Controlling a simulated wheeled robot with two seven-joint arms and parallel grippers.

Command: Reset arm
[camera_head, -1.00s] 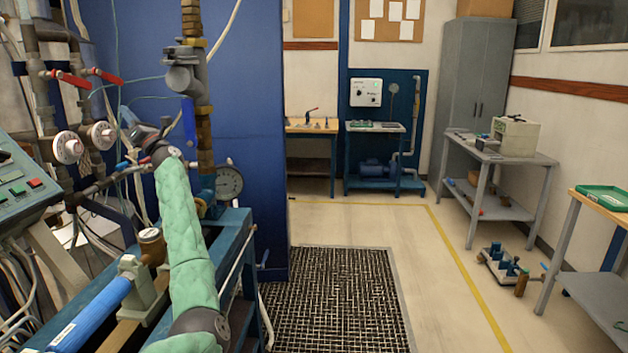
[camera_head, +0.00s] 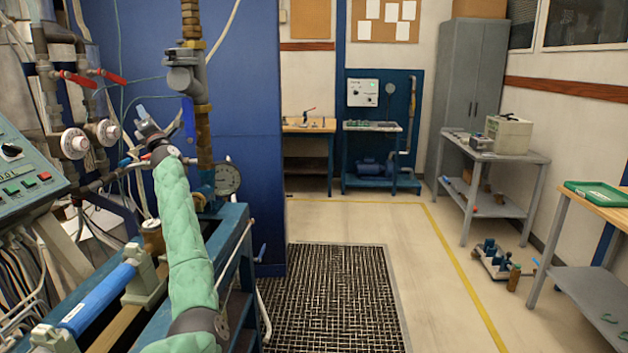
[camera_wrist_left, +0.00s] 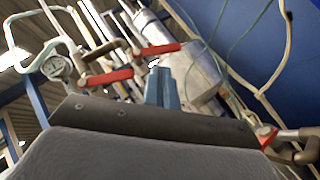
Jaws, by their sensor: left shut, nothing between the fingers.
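My left arm, in a green padded sleeve, reaches forward over the blue test bench (camera_head: 232,222) in the head view. My left gripper (camera_head: 142,113) is at its far end, in front of the blue wall panel and beside the vertical pipe (camera_head: 203,130). In the left wrist view its fingers (camera_wrist_left: 162,88) are together, with nothing between them. Red-handled valves (camera_wrist_left: 108,76) show behind them. My right gripper is in neither view.
A control panel (camera_head: 25,178) and valves with round dials (camera_head: 75,143) stand at the left. A blue cylinder (camera_head: 98,298) lies along the bench. A floor grate (camera_head: 335,300) is right of the bench. Open floor (camera_head: 440,290) lies beyond, with side tables (camera_head: 512,158) at the right.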

